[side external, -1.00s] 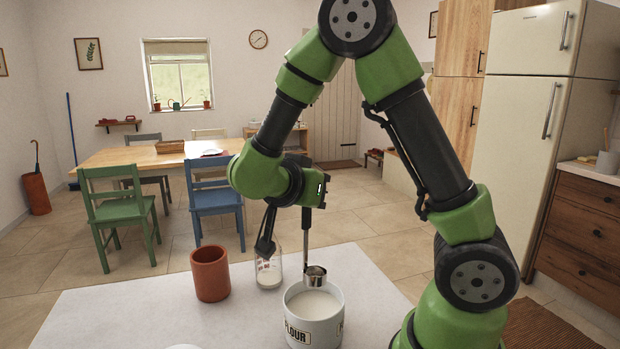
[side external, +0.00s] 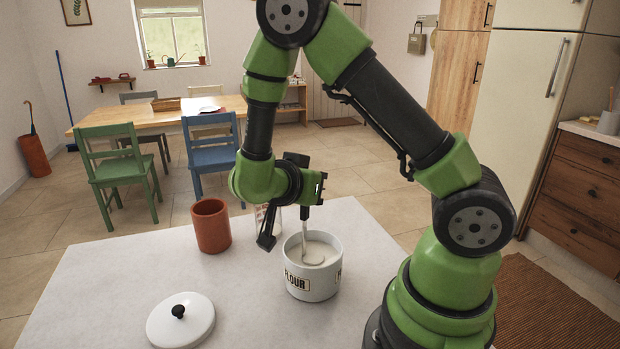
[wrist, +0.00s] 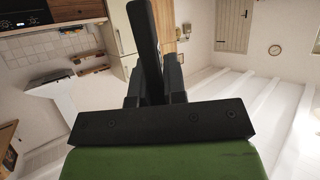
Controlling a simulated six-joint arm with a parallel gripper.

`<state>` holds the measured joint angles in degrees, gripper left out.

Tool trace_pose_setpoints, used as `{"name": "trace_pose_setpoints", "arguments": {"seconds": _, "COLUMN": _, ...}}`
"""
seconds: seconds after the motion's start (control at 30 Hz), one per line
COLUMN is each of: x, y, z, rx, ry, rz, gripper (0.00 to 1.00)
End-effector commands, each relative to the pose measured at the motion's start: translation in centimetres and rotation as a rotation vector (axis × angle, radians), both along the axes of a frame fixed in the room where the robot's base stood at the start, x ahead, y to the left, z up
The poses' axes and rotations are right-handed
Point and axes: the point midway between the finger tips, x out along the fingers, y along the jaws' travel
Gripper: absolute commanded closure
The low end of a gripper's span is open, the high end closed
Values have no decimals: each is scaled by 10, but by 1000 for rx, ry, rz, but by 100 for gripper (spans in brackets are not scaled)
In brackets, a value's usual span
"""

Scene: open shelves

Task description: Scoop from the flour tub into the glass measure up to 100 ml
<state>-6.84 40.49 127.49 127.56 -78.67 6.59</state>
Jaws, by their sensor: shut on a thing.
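The white flour tub (side external: 312,282) stands open on the pale table, with flour inside. My gripper (side external: 305,211) is over it, shut on the upright handle of the metal scoop (side external: 313,256). The scoop's bowl is down inside the tub, at the flour; how full it is cannot be told. The glass measure (side external: 277,222) stands behind and left of the tub, largely hidden by a dark part of my arm, so its level cannot be read now. The wrist view shows dark gripper parts and the room, but neither tub, scoop nor measure.
A terracotta pot (side external: 211,226) stands left of the measure. The tub's white lid (side external: 181,320) with a black knob lies at the front left. The table (side external: 110,270) is clear between the lid and the pot. Chairs and a dining table are farther back.

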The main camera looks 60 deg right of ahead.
Motion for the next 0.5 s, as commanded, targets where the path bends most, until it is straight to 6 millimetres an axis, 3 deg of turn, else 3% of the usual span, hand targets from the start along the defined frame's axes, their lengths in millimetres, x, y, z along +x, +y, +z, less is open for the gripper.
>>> {"name": "trace_pose_setpoints", "arguments": {"seconds": 0.5, "x": 1, "y": -1, "z": 6, "rx": -1, "ry": -3, "rz": 0, "gripper": 100}}
